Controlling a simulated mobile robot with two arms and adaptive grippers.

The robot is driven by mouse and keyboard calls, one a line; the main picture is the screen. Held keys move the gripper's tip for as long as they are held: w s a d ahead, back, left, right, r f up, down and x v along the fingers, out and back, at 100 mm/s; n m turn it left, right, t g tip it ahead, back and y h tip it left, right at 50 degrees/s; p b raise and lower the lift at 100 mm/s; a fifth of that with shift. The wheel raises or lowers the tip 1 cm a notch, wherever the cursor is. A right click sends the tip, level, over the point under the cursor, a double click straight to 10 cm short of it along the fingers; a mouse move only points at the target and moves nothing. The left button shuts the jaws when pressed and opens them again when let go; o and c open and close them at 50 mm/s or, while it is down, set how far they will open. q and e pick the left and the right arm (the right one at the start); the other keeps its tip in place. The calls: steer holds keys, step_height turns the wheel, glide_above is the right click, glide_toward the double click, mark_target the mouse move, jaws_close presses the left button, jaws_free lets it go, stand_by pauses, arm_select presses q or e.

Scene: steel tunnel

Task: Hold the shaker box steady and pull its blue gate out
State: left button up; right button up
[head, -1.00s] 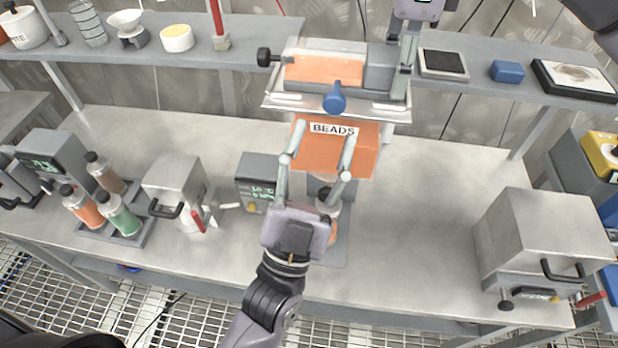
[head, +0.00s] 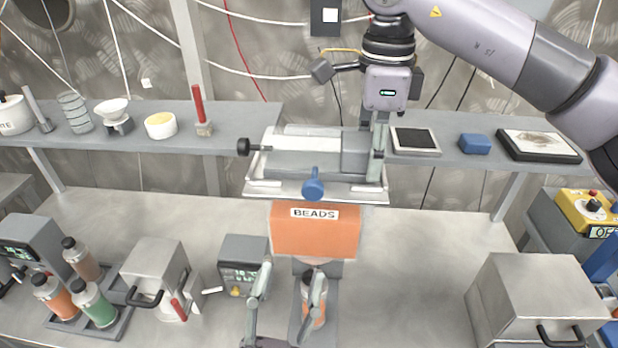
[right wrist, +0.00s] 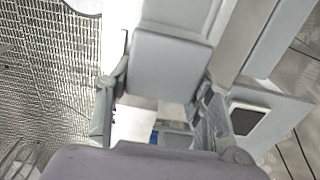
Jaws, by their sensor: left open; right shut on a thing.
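The shaker box (head: 300,160) is a grey box with a white top panel on a pale tray (head: 350,193) at the shelf's front edge. A blue knob (head: 312,185) sticks out at its front, likely the gate's handle; the gate's plate is not visible. My right gripper (head: 378,150) is shut on the box's grey right end block (head: 354,152). The right wrist view shows its fingers either side of that grey block (right wrist: 170,60). My left gripper (head: 289,275) is open and low, apart from the knob, one finger overlapping a bottle (head: 310,315).
An orange bin labelled BEADS (head: 315,235) sits below the knob. A grey instrument (head: 243,265) is close left of my left gripper. A metal case (head: 535,295) stands at right; several bottles stand at left. The bench between bin and case is clear.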

steer(key=o, duration=1.3)
steer(key=shift+o, duration=0.3)
